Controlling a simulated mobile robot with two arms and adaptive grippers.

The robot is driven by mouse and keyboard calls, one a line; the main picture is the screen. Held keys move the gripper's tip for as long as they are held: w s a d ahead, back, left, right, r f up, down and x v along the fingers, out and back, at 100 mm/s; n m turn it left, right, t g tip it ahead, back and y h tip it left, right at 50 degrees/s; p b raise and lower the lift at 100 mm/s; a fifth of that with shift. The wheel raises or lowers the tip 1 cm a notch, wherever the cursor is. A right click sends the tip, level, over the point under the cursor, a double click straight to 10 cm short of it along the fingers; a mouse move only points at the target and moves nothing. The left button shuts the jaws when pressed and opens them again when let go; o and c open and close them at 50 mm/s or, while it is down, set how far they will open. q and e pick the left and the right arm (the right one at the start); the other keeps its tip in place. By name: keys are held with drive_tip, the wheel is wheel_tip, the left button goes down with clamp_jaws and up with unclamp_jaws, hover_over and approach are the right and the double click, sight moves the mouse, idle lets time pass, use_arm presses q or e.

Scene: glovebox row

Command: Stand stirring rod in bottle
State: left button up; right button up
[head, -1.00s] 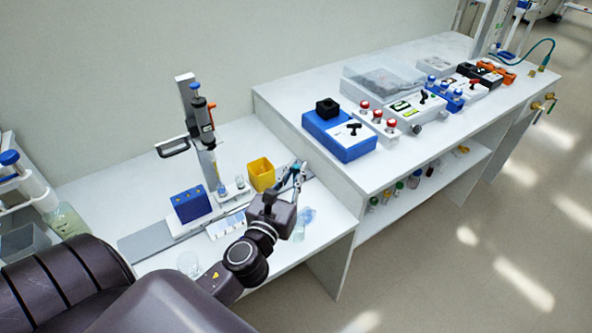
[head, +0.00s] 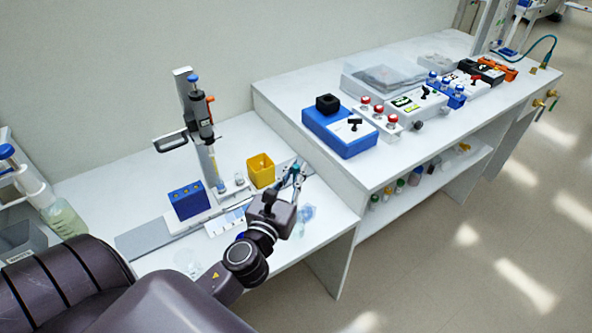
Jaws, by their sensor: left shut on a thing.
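My left gripper (head: 292,177) is over the lower bench, right of the yellow bin. Its fingers are shut on a thin thing that I take to be the stirring rod; it is too small and too covered by the fingers to make out clearly. A clear, bluish glass vessel (head: 306,213), perhaps the bottle, is on the bench just right of the gripper's body and partly hidden by it. I cannot tell its mouth. My right gripper is not in view.
A yellow bin (head: 261,170), a blue block with holes (head: 189,200) and a pipette stand (head: 200,130) are left of the gripper. The higher bench (head: 290,110) with instruments rises at right.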

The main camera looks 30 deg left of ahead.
use_arm(q)
drive_tip(key=shift+f, duration=0.1)
idle(0.4)
drive_tip(key=shift+f, duration=0.3)
idle(0.5)
drive_tip(key=shift+f+b, duration=1.6)
drive_tip(key=shift+f, duration=0.2)
drive_tip(key=shift+f, duration=0.1)
drive_tip(key=shift+f+b, duration=1.65)
drive_tip(key=shift+f, duration=0.2)
